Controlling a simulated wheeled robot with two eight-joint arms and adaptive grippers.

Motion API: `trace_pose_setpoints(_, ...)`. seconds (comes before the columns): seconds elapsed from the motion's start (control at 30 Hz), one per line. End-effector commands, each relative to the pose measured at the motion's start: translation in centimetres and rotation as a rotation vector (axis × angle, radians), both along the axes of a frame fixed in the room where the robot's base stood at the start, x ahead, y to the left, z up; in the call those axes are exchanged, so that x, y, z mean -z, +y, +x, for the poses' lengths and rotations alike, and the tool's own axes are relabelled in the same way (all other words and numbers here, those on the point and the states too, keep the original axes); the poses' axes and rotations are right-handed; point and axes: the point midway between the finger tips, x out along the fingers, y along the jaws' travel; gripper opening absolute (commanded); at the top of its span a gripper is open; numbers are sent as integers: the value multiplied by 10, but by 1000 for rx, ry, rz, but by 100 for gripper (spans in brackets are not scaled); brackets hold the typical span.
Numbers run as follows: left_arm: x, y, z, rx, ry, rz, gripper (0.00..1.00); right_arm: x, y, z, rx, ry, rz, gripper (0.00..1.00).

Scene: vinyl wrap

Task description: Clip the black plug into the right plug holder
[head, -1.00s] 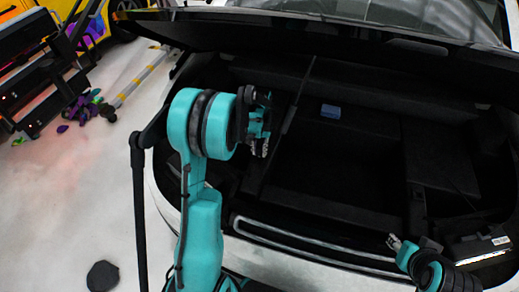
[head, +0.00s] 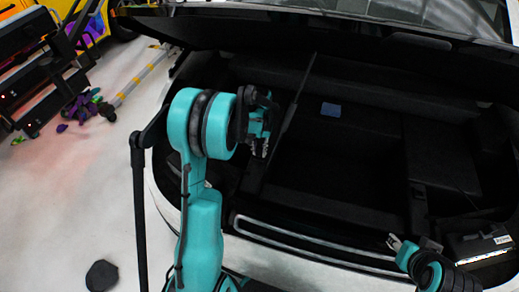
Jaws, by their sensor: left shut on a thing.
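My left gripper (head: 259,146) is over the left part of the open car trunk (head: 335,170), with its fingertips pointing down. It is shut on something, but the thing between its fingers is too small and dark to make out. My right gripper (head: 393,241) is at the trunk's front edge on the right, its small pale fingertips pointing up and left. Whether it is open or shut is unclear. I cannot pick out the black plug or the right plug holder against the dark trunk lining.
A blue block (head: 331,110) lies in the back of the trunk. A dark box with a pale label (head: 482,245) sits at the trunk's right front corner. A dark rack (head: 35,65) stands at the left. The pale floor (head: 75,190) is mostly clear.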

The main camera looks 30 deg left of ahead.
Motion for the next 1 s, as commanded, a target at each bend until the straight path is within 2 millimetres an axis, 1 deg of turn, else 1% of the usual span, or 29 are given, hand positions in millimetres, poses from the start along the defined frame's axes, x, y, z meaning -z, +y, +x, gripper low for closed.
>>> trace_pose_setpoints(0.23,1,0,0,0,0,0,0,1,0,0,0,0,0,40)
trace_pose_setpoints(0.5,6,0,0,0,0,0,0,6,0,0,0,0,0,40)
trace_pose_setpoints(1.0,7,0,0,0,0,0,0,7,0,0,0,0,0,40)
